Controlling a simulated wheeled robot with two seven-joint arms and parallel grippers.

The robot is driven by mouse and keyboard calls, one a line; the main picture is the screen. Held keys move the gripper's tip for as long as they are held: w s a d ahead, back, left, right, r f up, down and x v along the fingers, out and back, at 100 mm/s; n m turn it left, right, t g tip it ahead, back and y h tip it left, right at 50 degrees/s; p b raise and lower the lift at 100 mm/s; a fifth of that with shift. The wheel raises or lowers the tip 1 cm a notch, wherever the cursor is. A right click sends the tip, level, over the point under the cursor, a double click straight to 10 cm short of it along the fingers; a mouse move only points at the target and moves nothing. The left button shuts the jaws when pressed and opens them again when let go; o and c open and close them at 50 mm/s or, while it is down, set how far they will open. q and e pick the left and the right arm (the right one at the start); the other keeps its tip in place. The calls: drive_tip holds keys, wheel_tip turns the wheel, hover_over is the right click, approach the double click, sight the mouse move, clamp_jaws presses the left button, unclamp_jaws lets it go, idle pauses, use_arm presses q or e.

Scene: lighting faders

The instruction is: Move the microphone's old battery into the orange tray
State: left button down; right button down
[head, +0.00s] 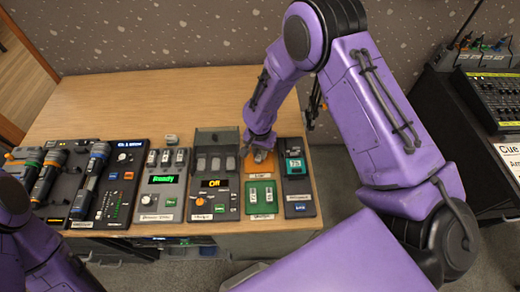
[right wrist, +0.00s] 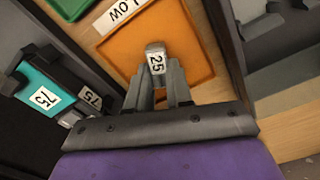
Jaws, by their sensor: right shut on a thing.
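My right gripper (right wrist: 158,92) is shut on a small grey battery (right wrist: 155,60) labelled 25. The battery is over the orange tray (right wrist: 190,35), which carries a white LOW label; I cannot tell whether it touches the tray floor. In the head view my right gripper (head: 260,152) covers much of the orange tray (head: 249,166). The microphones with green, orange and blue bands (head: 96,162) lie in a rack at the left of the table. My left arm shows at the lower left, but its gripper is out of the picture.
A green tray (head: 262,212) lies in front of the orange one. Right of them is a dark unit with a teal piece (head: 294,164) marked 75. Panels reading Ready (head: 162,182) and Off (head: 214,184) stand to the left. The back of the wooden table (head: 150,95) is clear.

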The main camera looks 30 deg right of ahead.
drive_tip(key=shift+f, duration=0.15)
drive_tip(key=c, duration=1)
unclamp_jaws()
wheel_tip(320, 180, up, 12)
drive_tip(key=shift+r+b, duration=0.2)
drive_tip(key=shift+b, duration=0.55)
